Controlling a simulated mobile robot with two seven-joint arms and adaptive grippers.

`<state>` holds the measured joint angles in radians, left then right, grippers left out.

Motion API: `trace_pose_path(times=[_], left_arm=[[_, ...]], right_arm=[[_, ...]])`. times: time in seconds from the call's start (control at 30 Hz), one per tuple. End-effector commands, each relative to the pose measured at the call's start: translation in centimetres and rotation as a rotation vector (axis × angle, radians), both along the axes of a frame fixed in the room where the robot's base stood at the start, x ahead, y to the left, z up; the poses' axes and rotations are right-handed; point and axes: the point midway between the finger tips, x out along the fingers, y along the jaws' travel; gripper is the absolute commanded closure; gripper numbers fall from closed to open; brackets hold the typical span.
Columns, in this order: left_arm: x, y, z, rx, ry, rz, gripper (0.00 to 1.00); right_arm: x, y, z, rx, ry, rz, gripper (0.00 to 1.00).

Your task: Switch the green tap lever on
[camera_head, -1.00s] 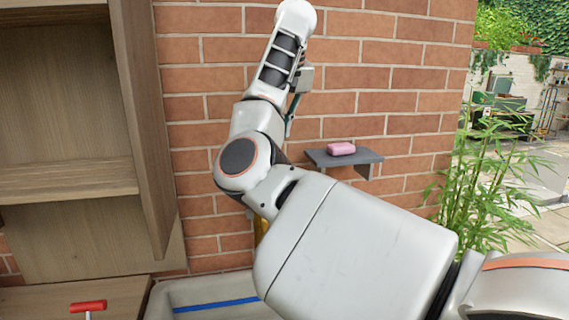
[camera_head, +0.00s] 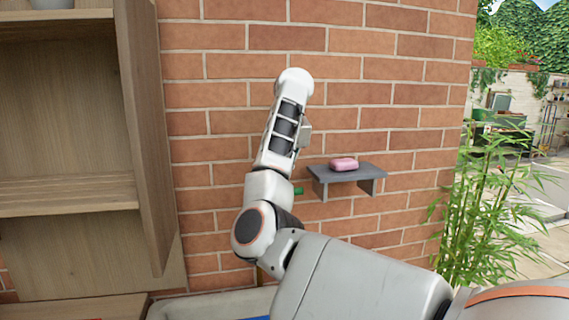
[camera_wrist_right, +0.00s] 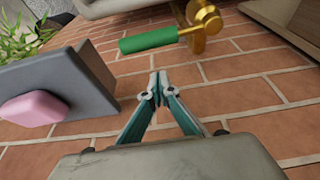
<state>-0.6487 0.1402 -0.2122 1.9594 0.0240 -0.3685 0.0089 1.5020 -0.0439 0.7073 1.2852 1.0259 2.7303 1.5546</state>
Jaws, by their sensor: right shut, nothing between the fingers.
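The green tap lever (camera_wrist_right: 148,40) sticks out sideways from the brass tap (camera_wrist_right: 203,20) at the top of the right wrist view. In the head view only a small bit of the green lever (camera_head: 299,191) shows beside my right arm, which hides most of the tap. My right gripper (camera_wrist_right: 158,88) is shut and empty. Its fingertips appear just below the lever in the wrist view, apart from it, over the brick wall. My left gripper is in neither view.
A grey wall shelf (camera_head: 350,175) with a pink soap (camera_head: 343,164) is right of my arm; it is close to the gripper in the wrist view. A wooden cabinet (camera_head: 150,150) stands left. A pale basin (camera_head: 200,307) lies below. Bamboo (camera_head: 480,190) grows at right.

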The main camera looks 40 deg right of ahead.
Motion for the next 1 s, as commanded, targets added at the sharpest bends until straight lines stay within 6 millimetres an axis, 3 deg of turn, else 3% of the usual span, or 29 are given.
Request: trace_pose_path(times=[0.03,0.4,1.0], left_arm=[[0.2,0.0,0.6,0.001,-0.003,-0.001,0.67],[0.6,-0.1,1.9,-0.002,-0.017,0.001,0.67],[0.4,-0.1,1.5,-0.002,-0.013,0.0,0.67]], right_arm=[[-0.5,0.7,0.7,0.002,-0.013,0.002,1.0],[-2.9,1.8,0.0,0.001,-0.008,0.002,1.0],[-2.9,1.7,-0.1,0.002,-0.007,0.005,1.0]])
